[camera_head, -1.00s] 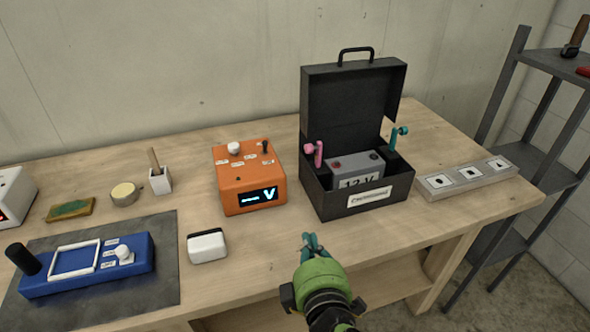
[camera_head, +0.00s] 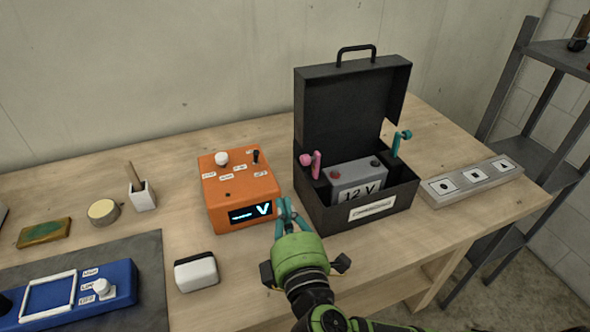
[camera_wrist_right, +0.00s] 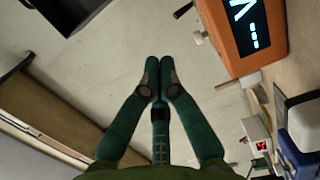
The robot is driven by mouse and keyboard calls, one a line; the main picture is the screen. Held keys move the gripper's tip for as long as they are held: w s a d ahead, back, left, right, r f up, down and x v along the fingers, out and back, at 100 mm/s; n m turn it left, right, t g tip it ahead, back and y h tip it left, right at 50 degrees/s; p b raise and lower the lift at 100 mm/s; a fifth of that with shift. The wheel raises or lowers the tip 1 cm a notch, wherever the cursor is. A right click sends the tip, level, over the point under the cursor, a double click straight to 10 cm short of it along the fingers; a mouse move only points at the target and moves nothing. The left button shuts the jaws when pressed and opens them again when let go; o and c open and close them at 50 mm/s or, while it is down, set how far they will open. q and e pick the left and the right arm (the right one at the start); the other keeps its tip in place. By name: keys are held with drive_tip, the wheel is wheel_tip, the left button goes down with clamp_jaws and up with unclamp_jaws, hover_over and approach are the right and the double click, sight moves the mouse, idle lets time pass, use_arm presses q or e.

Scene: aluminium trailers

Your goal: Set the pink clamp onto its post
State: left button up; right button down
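The pink clamp (camera_head: 314,162) stands at the left side of the open black case (camera_head: 308,208), with its round end up. A grey battery (camera_head: 350,178) marked "12 V" sits in the case, with a reddish post (camera_head: 337,172) on its left and a darker post (camera_head: 374,163) on its right. A teal clamp (camera_head: 400,142) stands at the case's right side. My right gripper (camera_head: 286,204) is in front of and left of the case, beside the orange meter. Its fingertips meet, empty, in the right wrist view (camera_wrist_right: 160,62). My left gripper is out of view.
The orange meter (camera_head: 240,190) stands close left of my right gripper. A white block (camera_head: 196,272), a blue device (camera_head: 110,285) and a white cup (camera_head: 142,196) are further left. A grey strip (camera_head: 470,182) lies right of the case. The case lid stands open at the back.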

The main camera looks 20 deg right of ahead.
use_arm(q)
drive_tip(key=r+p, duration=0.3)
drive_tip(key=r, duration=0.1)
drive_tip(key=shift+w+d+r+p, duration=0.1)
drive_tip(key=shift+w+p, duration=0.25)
drive_tip(key=shift+p, duration=0.05)
use_arm(e)
drive_tip(key=w+d, duration=0.5)
drive_tip(key=w, duration=0.4)
drive_tip(key=shift+f, duration=0.1)
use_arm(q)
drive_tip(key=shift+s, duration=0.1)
use_arm(e)
drive_tip(key=shift+w, duration=0.1)
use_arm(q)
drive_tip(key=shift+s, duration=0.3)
use_arm(e)
drive_tip(key=shift+d+r+m, duration=0.1)
drive_tip(key=shift+r+m, duration=0.15)
drive_tip(key=shift+m, duration=0.15)
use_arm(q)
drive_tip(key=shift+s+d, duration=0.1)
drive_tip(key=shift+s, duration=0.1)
use_arm(e)
drive_tip(key=shift+d, duration=0.15)
